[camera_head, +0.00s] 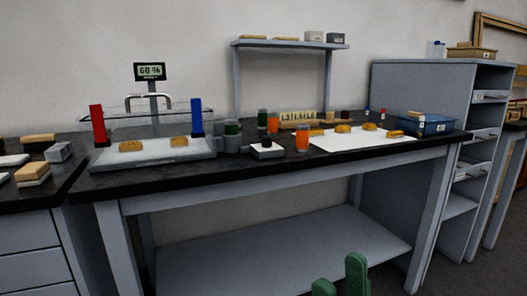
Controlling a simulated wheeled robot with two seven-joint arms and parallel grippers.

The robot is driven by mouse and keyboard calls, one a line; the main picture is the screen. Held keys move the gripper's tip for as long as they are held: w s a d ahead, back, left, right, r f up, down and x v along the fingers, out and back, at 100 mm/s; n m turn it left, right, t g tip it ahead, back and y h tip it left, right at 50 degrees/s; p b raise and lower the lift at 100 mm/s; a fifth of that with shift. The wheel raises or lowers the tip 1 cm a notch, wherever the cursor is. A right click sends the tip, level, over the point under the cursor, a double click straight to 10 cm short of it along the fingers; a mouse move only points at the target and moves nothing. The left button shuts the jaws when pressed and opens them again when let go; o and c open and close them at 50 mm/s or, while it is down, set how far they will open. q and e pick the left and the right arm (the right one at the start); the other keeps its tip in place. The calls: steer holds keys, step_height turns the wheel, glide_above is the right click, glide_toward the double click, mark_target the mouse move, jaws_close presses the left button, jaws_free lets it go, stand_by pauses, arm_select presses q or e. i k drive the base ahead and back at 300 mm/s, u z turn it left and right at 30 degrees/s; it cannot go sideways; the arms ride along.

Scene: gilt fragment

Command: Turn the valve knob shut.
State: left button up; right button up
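A small dark knob (266,143) sits on top of a low block with a pale top (267,152), near the front edge of the black workbench. It looks like the valve knob, but it is too small to tell how far it is turned. My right gripper (340,272) shows as two green fingers at the bottom edge. They stand apart with nothing between them, well below and in front of the bench top, away from the knob. The rest of the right arm is out of frame. My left gripper is not in view.
The black workbench (190,178) holds a tray (150,157) with red and blue posts at left, orange and dark jars beside the knob, and a white sheet (350,140) with tan pieces at right. A blue box (425,125) stands at the right end. A lower shelf (270,252) lies underneath.

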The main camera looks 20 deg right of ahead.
mark_target(266, 141)
steer(key=k, duration=0.5)
steer(key=z, duration=1.85)
steer(key=i, duration=1.3)
steer(key=u, duration=1.25)
